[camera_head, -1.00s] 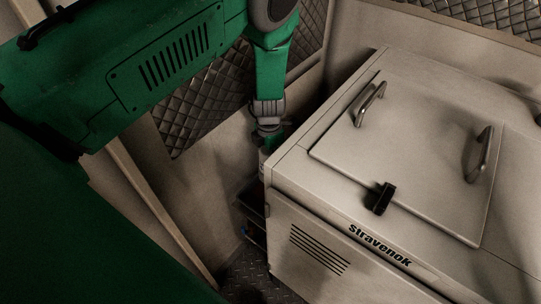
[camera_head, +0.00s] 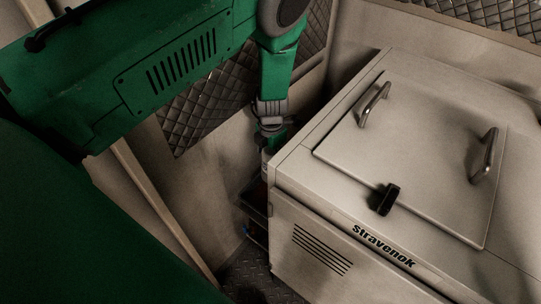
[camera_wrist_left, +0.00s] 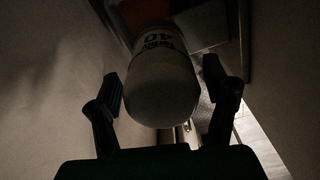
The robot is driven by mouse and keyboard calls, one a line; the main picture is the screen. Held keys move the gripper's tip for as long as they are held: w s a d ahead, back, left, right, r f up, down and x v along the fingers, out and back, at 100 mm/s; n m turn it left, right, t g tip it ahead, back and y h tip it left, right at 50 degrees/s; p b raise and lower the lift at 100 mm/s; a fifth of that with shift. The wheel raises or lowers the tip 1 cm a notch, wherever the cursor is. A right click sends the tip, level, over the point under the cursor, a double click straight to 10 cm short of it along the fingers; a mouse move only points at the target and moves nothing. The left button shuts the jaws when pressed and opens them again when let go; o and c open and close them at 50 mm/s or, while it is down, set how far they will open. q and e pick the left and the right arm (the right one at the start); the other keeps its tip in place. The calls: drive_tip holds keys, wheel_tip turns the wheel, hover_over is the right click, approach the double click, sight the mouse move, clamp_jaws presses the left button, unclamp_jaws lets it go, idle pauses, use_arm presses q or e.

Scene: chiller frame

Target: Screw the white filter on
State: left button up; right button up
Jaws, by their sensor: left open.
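The white filter (camera_wrist_left: 160,85) shows in the left wrist view as a rounded pale cylinder with dark lettering near its far end. My left gripper (camera_wrist_left: 168,97) is open, with one dark finger on each side of the filter. Gaps show between the fingers and the filter, so they look apart from it. In the head view my left gripper (camera_head: 270,148) reaches down beside the left side of the chiller, and the filter is hard to make out there. What the filter's far end meets is dark and unclear. My right gripper is in neither view.
The beige chiller box (camera_head: 320,240) marked "Stravenok" fills the right of the head view. Its lid (camera_head: 430,150) has two metal handles and a black latch (camera_head: 388,199). A wall stands close on the left, leaving a narrow gap around my left arm.

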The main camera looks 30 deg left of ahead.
use_arm(q)
drive_tip(key=n, duration=0.6)
drive_tip(key=shift+d, duration=0.3)
drive_tip(key=n, duration=0.4)
drive_tip(key=c, duration=1.3)
drive_tip(key=shift+o, duration=0.2)
drive_tip(key=m, duration=0.4)
drive_tip(key=shift+r+m, duration=0.1)
drive_tip(key=shift+m, duration=0.3)
drive_tip(key=o, duration=1.4)
